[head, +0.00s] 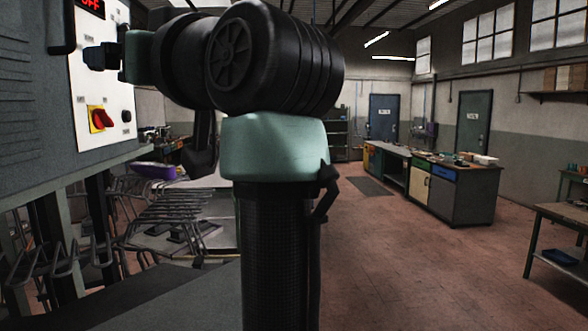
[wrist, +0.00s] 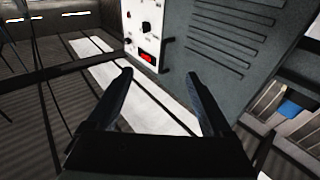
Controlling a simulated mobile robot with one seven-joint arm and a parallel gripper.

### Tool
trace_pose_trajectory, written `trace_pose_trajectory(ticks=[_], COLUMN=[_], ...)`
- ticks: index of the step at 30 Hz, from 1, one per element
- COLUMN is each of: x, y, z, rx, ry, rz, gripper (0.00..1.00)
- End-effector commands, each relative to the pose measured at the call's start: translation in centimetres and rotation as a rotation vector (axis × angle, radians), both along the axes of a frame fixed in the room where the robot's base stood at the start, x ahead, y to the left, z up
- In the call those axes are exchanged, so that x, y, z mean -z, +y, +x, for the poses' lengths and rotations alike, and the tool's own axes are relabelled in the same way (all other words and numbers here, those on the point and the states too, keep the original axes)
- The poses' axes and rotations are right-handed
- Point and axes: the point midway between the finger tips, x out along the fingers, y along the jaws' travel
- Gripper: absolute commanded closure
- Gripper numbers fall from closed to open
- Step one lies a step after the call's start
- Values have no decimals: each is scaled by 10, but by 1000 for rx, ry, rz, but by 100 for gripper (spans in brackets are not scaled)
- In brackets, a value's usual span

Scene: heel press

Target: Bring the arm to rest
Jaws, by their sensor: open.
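My gripper (wrist: 160,80) shows in the wrist view with its two dark fingers spread wide apart and nothing between them. Beyond the fingers is a grey machine cabinet (wrist: 215,60) with a pale control panel (wrist: 135,22). No contact between the fingers and the cabinet shows. In the head view my folded arm fills the middle and hides part of the room; its black and teal links reach left across the panel (head: 110,90). I cannot clearly make out the fingers there.
The panel's red display (head: 92,3) reads OFF, above a red rotary switch (head: 101,118). Wire racks (head: 165,215) stand at lower left, with a purple bowl-like object (head: 153,171) behind. A workbench (head: 460,195) and a side table (head: 560,215) stand right. Floor between is open.

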Motion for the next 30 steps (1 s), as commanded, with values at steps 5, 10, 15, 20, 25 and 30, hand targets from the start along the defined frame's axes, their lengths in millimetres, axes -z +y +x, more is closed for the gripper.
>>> trace_pose_trajectory(ticks=[5, 10, 15, 20, 25, 30], x=[57, 89, 104, 107, 106, 106], y=[-64, -125, -164, -178, -180, -180], z=[-2, -47, -104, -134, -138, -138], rx=[303, 561, 733, 804, 814, 813], ry=[-162, -361, -534, -616, -630, -628], rz=[131, 221, 264, 276, 277, 277], gripper=[16, 16, 16, 16, 16, 16])
